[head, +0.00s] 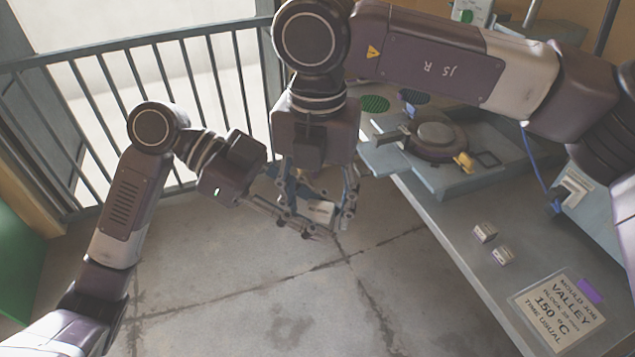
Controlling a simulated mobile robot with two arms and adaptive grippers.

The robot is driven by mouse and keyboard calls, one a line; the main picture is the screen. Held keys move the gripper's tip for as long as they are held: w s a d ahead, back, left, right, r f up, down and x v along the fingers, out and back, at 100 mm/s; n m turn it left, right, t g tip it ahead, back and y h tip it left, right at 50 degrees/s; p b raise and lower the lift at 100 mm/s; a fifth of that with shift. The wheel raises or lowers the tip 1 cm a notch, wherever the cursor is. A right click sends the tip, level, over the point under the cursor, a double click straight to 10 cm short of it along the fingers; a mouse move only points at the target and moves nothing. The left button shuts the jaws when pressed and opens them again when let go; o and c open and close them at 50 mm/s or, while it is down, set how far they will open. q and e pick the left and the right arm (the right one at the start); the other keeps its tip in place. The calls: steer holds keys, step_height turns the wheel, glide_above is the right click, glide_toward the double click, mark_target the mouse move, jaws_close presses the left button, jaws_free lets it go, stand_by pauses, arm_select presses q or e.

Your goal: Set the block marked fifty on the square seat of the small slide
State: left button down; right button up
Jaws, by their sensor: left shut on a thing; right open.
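My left gripper (318,228) reaches in from the left, shut on a small pale block (320,210) above the floor, beside the bench. Any marking on this block is too small to read. My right gripper (322,222) points down from above, its fingers open on either side of the same block. Whether they touch it I cannot tell. Two more small pale blocks (485,232) (502,254) sit on the bench, their marks unreadable. A small dark square frame (487,158) lies by the press; I cannot tell if it is the slide's seat.
The grey bench (450,225) runs along the right, with a round press plate (436,139) and a yellow part (464,161). A job card (558,312) reading VALLEY, 150 °C lies at its front. A railing (190,95) stands behind. The floor is clear.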

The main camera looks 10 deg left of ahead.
steer(key=shift+f, duration=0.55)
steer(key=shift+a, duration=0.1)
jaws_close()
arm_select(q)
steer(key=c, duration=1.4)
jaws_free()
arm_select(e)
steer(key=shift+r, duration=0.1)
arm_select(q)
steer(key=shift+a, duration=0.1)
